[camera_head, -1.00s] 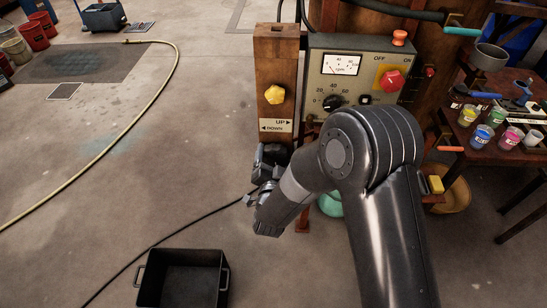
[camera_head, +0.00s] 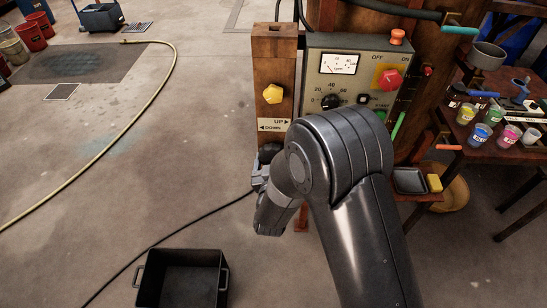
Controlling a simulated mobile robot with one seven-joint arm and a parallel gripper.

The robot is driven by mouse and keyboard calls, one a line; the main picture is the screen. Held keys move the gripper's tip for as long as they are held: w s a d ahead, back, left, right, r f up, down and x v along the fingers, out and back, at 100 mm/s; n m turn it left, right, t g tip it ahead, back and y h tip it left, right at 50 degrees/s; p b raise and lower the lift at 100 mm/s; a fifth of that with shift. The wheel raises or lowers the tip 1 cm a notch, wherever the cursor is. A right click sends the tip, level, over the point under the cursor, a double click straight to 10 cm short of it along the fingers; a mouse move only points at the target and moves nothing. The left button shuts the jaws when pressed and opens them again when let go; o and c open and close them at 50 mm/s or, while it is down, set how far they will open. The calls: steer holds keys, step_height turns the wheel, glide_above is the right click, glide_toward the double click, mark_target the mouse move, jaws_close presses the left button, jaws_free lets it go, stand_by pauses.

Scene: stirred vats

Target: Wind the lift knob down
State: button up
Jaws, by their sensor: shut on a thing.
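A wooden post (camera_head: 274,60) carries a yellow star-shaped knob (camera_head: 273,94). Below it is a label (camera_head: 273,125) reading UP with a right arrow and DOWN with a left arrow. Just under the label is a dark rounded knob (camera_head: 269,150), partly hidden. My gripper (camera_head: 262,172) is at this dark knob, below the yellow knob and apart from it. The jaws look shut on the dark knob, though my wrist hides much of the contact.
A control box (camera_head: 357,75) with dial, black knob and red switch stands right of the post. A side table (camera_head: 505,150) with paint cups is at the right.

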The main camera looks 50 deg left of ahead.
steer(key=n, duration=0.6)
steer(key=shift+d+n, duration=0.15)
steer(key=shift+n, duration=0.15)
steer(key=n, duration=0.5)
steer(key=shift+r, duration=0.1)
steer(key=n, duration=0.5)
steer(key=shift+r+n, duration=0.1)
steer(key=shift+n, duration=0.3)
steer(key=n, duration=0.5)
steer(key=shift+r+n, duration=0.1)
steer(key=shift+n, duration=0.2)
steer(key=o, duration=1)
steer(key=shift+r, duration=0.1)
steer(key=shift+c, duration=0.2)
steer(key=v, duration=1)
steer(key=shift+s+d, duration=0.2)
steer(key=shift+d, duration=0.05)
